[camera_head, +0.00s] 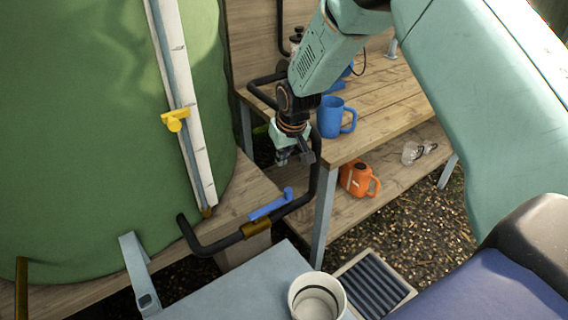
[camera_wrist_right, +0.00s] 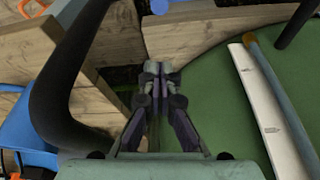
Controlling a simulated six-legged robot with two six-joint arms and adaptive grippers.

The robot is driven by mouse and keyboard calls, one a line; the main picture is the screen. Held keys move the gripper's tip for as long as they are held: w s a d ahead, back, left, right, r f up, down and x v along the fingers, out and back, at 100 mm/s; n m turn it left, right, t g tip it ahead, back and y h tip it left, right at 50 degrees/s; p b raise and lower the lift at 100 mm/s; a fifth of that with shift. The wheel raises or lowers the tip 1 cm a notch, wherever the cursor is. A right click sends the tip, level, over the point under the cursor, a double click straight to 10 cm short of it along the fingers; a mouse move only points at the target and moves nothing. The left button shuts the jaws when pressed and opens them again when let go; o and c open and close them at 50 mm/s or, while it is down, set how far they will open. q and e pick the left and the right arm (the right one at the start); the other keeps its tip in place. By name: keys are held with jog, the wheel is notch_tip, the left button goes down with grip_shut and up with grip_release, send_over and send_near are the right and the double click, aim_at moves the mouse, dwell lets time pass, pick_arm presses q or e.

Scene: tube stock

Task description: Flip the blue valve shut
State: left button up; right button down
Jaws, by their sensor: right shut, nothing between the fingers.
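The blue valve (camera_head: 271,204) is a lever on a brass body (camera_head: 257,228) in the black pipe (camera_head: 222,243), low in the middle of the head view. The lever lies roughly along the pipe. My right gripper (camera_head: 283,157) points down above and slightly beyond the lever, apart from it, beside the upright part of the pipe. In the right wrist view its fingers (camera_wrist_right: 158,88) are shut together with nothing between them. The black pipe (camera_wrist_right: 62,90) passes close on the left there. My left gripper is not in view.
A green tank (camera_head: 80,120) with a white scale (camera_head: 190,100) and yellow pointer (camera_head: 175,119) stands left. A wooden table (camera_head: 375,110) holds a blue mug (camera_head: 335,117); an orange jug (camera_head: 358,180) stands below. A white cup (camera_head: 316,299) is in front.

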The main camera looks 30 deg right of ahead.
aim_at(272, 203)
notch_tip(272, 203, down, 8)
jog(key=s, duration=0.1)
jog(key=shift+s+r+b, duration=0.15)
jog(key=shift+r+b, duration=0.05)
jog(key=shift+b, duration=0.25)
jog(key=shift+s, duration=0.15)
dwell(0.7)
